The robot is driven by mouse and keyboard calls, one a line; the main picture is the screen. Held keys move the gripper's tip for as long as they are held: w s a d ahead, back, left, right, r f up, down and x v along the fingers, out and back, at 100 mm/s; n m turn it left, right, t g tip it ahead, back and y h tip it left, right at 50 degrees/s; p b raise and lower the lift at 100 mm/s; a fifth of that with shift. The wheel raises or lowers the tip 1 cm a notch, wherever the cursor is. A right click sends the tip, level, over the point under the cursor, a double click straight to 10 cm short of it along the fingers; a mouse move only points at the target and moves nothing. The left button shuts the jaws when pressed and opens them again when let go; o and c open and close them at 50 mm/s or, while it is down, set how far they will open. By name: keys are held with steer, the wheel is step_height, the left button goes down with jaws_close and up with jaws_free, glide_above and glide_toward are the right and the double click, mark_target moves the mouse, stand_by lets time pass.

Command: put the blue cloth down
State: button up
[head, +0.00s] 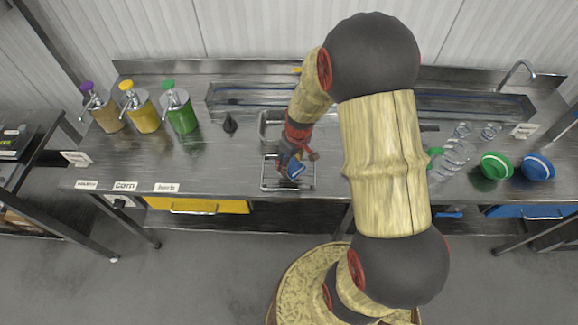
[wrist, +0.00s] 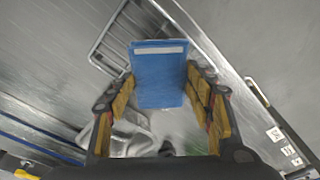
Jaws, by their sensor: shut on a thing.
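The blue cloth (wrist: 160,78) is a flat folded piece with a white stripe near its far edge. In the wrist view it stands between the two fingers of my gripper (wrist: 160,92), which is shut on it. I cannot tell whether the cloth touches the rack.
A metal tray (head: 264,127) lies behind the rack. Three pump bottles (head: 182,112) stand at the left. Clear bottles (head: 452,158), a green bowl (head: 496,166) and a blue bowl (head: 537,167) are at the right. The counter (head: 215,165) is bare left of the rack.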

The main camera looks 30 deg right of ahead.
steer(key=shift+w+d+f, duration=0.15)
steer(key=shift+w+f, duration=0.3)
steer(key=shift+f, duration=0.15)
steer(key=shift+w+d+f, duration=0.15)
steer(key=shift+w+f, duration=0.25)
steer(key=shift+f, duration=0.15)
steer(key=shift+w+f, duration=0.15)
steer(key=shift+f, duration=1.5)
steer(key=shift+f, duration=0.1)
steer(key=o, duration=1)
steer(key=shift+o, duration=0.2)
